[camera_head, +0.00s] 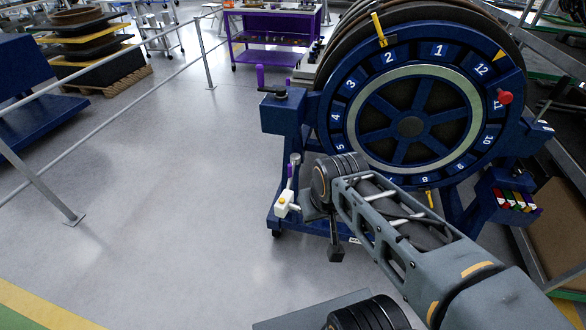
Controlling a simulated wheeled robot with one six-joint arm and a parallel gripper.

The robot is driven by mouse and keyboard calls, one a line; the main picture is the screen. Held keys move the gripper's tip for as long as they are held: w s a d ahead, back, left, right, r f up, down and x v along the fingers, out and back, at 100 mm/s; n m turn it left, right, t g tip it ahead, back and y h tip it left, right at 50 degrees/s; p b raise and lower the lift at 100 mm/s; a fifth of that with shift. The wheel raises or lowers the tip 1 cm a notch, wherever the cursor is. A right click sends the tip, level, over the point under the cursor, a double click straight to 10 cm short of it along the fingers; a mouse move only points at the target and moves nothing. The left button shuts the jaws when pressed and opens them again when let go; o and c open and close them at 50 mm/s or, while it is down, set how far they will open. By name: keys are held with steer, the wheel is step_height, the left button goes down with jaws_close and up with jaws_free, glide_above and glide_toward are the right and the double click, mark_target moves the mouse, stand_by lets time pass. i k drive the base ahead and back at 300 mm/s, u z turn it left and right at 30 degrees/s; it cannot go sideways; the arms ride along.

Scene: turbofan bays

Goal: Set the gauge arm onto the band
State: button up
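A large blue wheel (375,132) with numbered plates and a pale ring (352,128) stands upright in a blue frame. A yellow arm-like bar (379,29) sits across its upper rim, near number 2. I cannot tell for sure whether this is the gauge arm, or which ring is the band. My arm reaches up from the lower right, in front of the frame's lower part. My gripper (336,250) shows only as a small dark part below the wrist. Its fingers cannot be made out, nor whether it holds anything.
A white fitting (286,204) with a purple handle stands left of my wrist. A red knob (504,97) is at the wheel's right rim. A purple cart (272,30) stands behind. A railing (100,130) crosses the left. The grey floor between is clear.

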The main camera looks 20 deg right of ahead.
mark_target(280, 210)
steer(key=z, duration=0.05)
steer(key=i, duration=0.1)
steer(key=u, duration=0.05)
steer(key=k, duration=0.55)
steer(key=u, duration=0.85)
steer(key=i, duration=1.5)
steer(key=z, duration=0.55)
